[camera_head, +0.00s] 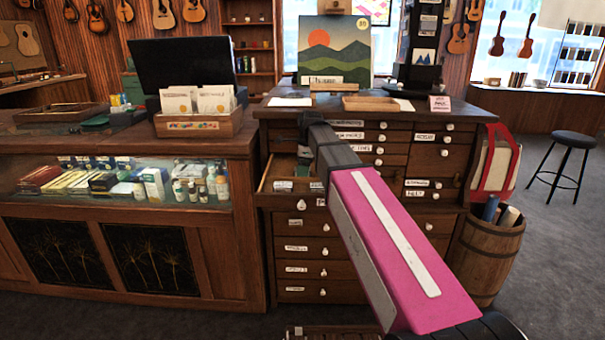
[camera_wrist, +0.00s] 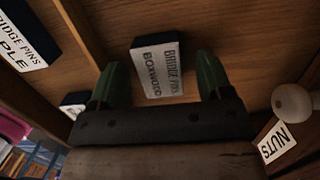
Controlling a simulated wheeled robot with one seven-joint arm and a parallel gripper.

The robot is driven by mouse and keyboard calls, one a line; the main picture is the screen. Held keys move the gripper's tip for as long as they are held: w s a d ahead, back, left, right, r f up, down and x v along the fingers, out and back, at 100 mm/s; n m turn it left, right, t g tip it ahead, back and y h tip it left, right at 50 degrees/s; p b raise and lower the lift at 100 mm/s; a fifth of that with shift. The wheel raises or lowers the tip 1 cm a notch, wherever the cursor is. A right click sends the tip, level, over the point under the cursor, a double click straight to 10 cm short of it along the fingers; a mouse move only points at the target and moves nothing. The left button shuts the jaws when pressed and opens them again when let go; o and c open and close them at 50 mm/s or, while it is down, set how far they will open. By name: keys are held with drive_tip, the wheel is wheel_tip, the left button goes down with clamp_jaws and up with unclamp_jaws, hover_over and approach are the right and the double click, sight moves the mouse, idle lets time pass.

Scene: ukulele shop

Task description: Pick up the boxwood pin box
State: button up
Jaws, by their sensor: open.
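In the wrist view, the boxwood pin box (camera_wrist: 158,72) is a small box with a white label reading "Bridge Pins Boxwood", lying on the drawer's wooden floor. My gripper (camera_wrist: 160,63) is open, with one green finger on either side of the box and a visible gap at each side. I cannot tell how deep the fingers reach beside it. In the head view, the open drawer (camera_head: 264,186) sticks out from the cabinet, and my arm reaches down to it.
Another bridge pin box (camera_wrist: 22,45) lies beyond a wooden divider (camera_wrist: 78,28) at left. A drawer knob (camera_wrist: 292,103) and a "Nuts" label (camera_wrist: 277,142) are close at right. The glass counter (camera_head: 120,185) stands left of the cabinet, and a barrel (camera_head: 485,255) stands right.

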drive_tip(key=c, duration=1)
drive_tip(key=shift+r, duration=0.15)
